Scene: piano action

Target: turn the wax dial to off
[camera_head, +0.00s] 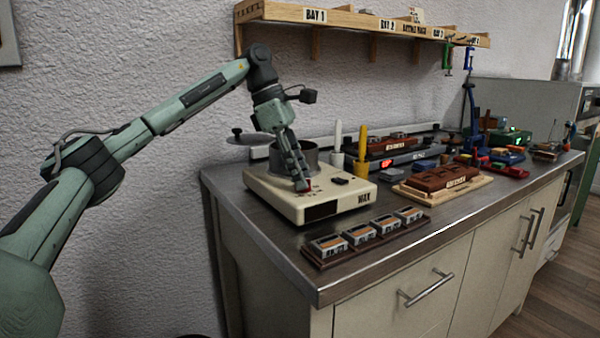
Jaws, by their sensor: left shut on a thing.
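The cream wax unit (335,196), marked WAX, sits at the left end of the metal worktop, with a round metal pot (308,158) at its back. My left gripper (301,186) points down at the unit's top front and is shut on the wax dial (308,188), of which only a small red part shows beside the fingertips. The fingers hide most of the dial, so I cannot tell which mark it points to. My right gripper is not in view.
A rack of several small blocks (365,238) lies in front of the wax unit. A wooden board with a brown block (441,181) is to its right, and white and yellow sticks (361,146) stand behind. A labelled shelf (360,20) hangs above.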

